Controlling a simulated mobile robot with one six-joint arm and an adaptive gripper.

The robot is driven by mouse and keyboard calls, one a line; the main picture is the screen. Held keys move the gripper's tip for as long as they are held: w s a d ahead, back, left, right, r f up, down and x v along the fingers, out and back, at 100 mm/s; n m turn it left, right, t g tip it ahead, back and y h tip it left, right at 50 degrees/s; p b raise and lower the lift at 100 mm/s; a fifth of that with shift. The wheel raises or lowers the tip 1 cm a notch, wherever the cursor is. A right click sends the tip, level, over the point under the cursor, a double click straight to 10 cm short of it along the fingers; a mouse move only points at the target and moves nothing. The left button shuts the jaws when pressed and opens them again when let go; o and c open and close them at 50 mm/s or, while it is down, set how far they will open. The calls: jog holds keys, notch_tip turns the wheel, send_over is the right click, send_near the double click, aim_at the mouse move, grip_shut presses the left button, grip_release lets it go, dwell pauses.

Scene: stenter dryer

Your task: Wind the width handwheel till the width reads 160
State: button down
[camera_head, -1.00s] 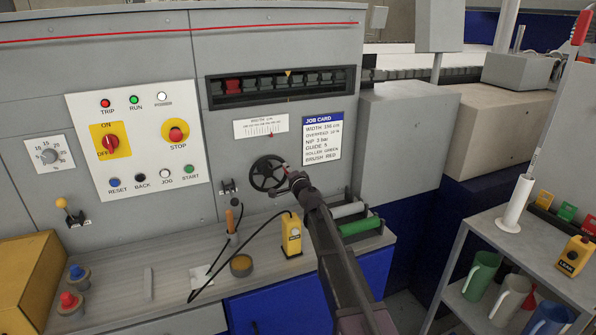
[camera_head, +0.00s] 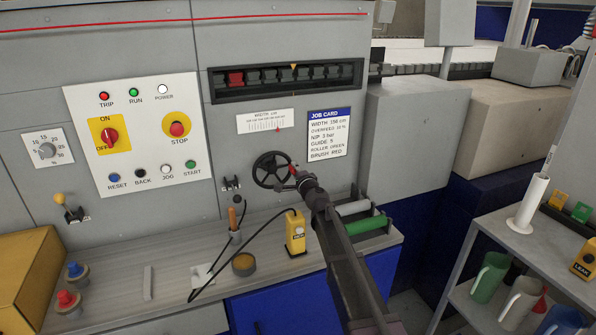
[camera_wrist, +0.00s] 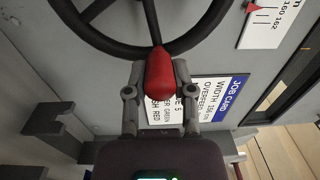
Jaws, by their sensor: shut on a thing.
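The width handwheel (camera_head: 272,171) is a black spoked wheel on the grey panel. Its red knob (camera_wrist: 160,75) sits at the rim, at the wheel's right side in the head view. My gripper (camera_head: 297,175) is shut on this knob, one finger on each side of it in the wrist view (camera_wrist: 158,82). The width scale (camera_head: 265,121) is a white plate above the wheel with a red pointer near its right part. In the wrist view its edge shows 160 and 162 (camera_wrist: 268,18). The exact reading is too small to tell.
The job card (camera_head: 328,134) is right of the scale, its width line seemingly 156 cm. A yellow box with a cable (camera_head: 295,232) stands on the bench below the wheel. Rollers (camera_head: 362,225) lie beside my arm. Buttons fill the white panel (camera_head: 145,135) at left.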

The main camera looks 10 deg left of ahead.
jog(key=shift+c, duration=2.3)
grip_release()
jog(key=shift+s+a, duration=0.1)
jog(key=shift+s, duration=0.1)
